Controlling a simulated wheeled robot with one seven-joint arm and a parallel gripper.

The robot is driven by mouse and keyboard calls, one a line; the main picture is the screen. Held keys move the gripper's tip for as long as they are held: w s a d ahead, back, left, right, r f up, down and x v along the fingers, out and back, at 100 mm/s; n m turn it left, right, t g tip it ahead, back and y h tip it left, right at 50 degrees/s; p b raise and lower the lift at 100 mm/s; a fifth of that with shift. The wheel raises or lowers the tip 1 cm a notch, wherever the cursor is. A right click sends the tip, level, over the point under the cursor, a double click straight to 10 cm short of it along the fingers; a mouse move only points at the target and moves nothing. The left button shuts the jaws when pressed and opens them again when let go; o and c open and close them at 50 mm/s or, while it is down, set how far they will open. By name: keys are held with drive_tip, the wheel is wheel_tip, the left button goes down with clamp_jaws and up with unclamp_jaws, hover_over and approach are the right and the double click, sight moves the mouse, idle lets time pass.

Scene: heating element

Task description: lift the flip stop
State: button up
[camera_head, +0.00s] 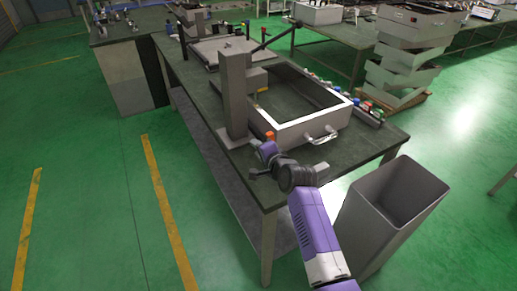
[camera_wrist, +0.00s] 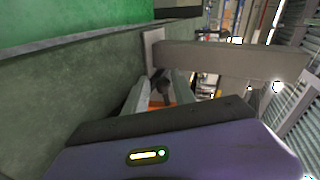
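The flip stop appears to be the small orange piece (camera_head: 270,135) at the foot of the grey upright post, by the near corner of the metal frame. In the wrist view an orange part (camera_wrist: 157,100) with a dark knob-like part (camera_wrist: 164,86) shows low between my fingers. My gripper (camera_head: 264,150) is at the near end of the bench, just in front of the orange piece. In the wrist view my gripper (camera_wrist: 162,82) has its two grey fingers apart, one on each side of the dark part. Whether they touch it I cannot tell.
The grey post (camera_head: 233,95) stands close by on the bench (camera_head: 375,143). The rectangular metal frame (camera_head: 299,132) with a silver handle (camera_head: 322,136) lies to the right. Small coloured items (camera_head: 366,106) line the far edge. A tall grey bin (camera_head: 385,215) stands in front of the bench.

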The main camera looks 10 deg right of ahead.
drive_tip(key=shift+s+d+r, duration=0.1)
drive_tip(key=v, duration=0.7)
drive_tip(key=shift+s+r, duration=0.15)
drive_tip(key=shift+s, duration=0.1)
idle(0.5)
